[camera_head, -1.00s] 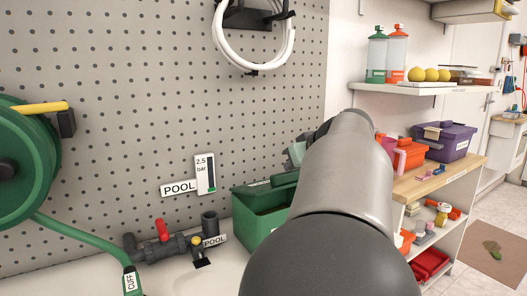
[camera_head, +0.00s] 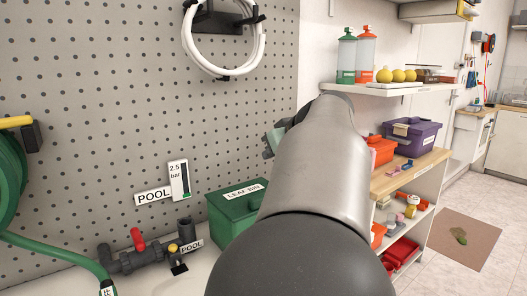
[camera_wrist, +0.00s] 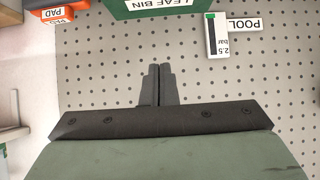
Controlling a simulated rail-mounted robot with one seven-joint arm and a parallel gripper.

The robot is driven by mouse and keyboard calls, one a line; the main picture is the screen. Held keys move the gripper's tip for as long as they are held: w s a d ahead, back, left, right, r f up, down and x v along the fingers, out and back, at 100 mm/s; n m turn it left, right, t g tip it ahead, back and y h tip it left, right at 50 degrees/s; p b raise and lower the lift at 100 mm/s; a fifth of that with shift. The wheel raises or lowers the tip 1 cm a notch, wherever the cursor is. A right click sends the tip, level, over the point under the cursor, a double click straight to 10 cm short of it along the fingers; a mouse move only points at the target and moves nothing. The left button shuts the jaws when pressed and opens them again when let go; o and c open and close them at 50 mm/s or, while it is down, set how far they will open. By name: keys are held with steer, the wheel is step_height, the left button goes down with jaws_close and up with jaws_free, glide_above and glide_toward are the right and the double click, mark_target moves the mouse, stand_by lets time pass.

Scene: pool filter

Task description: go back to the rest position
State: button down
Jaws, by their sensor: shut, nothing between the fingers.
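My gripper (camera_wrist: 158,84) shows in the wrist view with its two dark fingers together and nothing between them. Behind it is the grey pegboard (camera_wrist: 120,70). In the head view my arm fills the middle and hides most of my gripper; only a small grey-green part of it shows at the arm's far left side. The green leaf bin (camera_head: 238,212) stands on the bench just left of my arm, and it also shows at the top of the wrist view (camera_wrist: 150,8), apart from the fingers.
Left are the pool valve pipe (camera_head: 145,254) with a red handle, a gauge card (camera_head: 179,180) and a green hose reel (camera_head: 10,180). A white hose coil (camera_head: 224,72) hangs above. Right is a shelf with orange and purple bins (camera_head: 413,137).

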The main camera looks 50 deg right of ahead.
steer(key=s+a+r, duration=0.2)
steer(key=s, duration=0.5)
steer(key=w+a+f+g+y+p, duration=0.2)
steer(key=w+a+p, duration=0.15)
steer(key=a, duration=0.35)
steer(key=w+a+f+n+g+y+p, duration=0.1)
steer(key=w+a+p, duration=0.2)
steer(key=a+p, duration=0.25)
steer(key=w+a+f+g+y+p, duration=0.2)
steer(key=w+a+p, duration=0.15)
steer(key=a, duration=0.45)
steer(key=s+a+f+n+g+h+p, duration=0.1)
steer(key=s+a+f+g+p, duration=0.1)
steer(key=s+a+p, duration=0.3)
steer(key=s+a+f+n+g+h+p, duration=0.1)
steer(key=s+a+p, duration=0.4)
steer(key=a, duration=0.7)
steer(key=shift+s+a+f+g+p, duration=0.2)
steer(key=shift+s+f+g+p, duration=0.3)
steer(key=shift+f+g, duration=0.4)
steer(key=shift+w+r, duration=0.1)
